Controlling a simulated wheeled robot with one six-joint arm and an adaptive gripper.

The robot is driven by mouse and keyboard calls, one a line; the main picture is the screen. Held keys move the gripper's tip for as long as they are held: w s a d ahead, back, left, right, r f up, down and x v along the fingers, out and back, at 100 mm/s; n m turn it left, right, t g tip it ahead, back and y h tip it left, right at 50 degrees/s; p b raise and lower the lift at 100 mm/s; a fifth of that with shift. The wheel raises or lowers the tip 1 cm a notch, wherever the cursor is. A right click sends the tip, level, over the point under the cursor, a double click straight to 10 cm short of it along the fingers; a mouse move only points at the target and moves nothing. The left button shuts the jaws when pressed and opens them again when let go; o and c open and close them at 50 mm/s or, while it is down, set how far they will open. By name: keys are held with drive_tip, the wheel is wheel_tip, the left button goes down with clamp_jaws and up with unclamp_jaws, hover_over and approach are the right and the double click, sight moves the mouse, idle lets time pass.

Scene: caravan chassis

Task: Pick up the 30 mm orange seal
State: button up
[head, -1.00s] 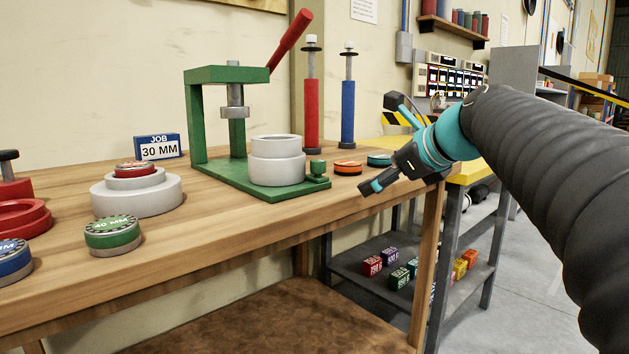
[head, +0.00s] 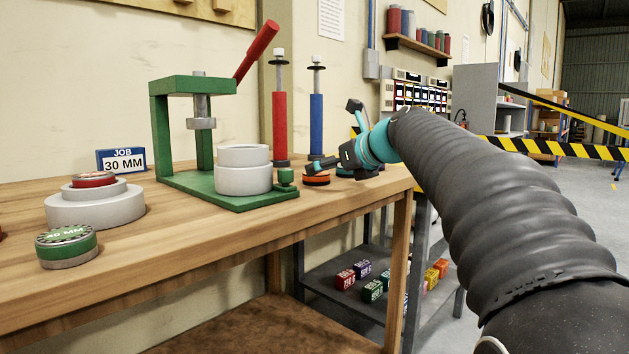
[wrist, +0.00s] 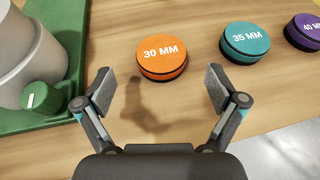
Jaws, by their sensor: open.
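The orange seal (wrist: 162,55) is a round disc with a dark lower band, marked "30 MM". It lies flat on the wooden bench. My gripper (wrist: 160,92) is open and empty in the wrist view. The seal lies beyond the fingertips, centred between their lines, and nothing touches it. In the head view my gripper (head: 316,167) points left over the bench's right end.
A teal 35 MM seal (wrist: 245,43) and a purple 40 MM seal (wrist: 305,31) lie to the right. The green press base (wrist: 68,70) with its green knob (wrist: 41,97) and grey rings (head: 243,171) stands to the left. Red (head: 280,125) and blue (head: 316,120) cylinders stand behind.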

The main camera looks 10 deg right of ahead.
drive_tip(key=shift+b+x, duration=0.4)
drive_tip(key=shift+x, duration=2.2)
drive_tip(key=shift+d, duration=0.1)
drive_tip(key=c, duration=1.2)
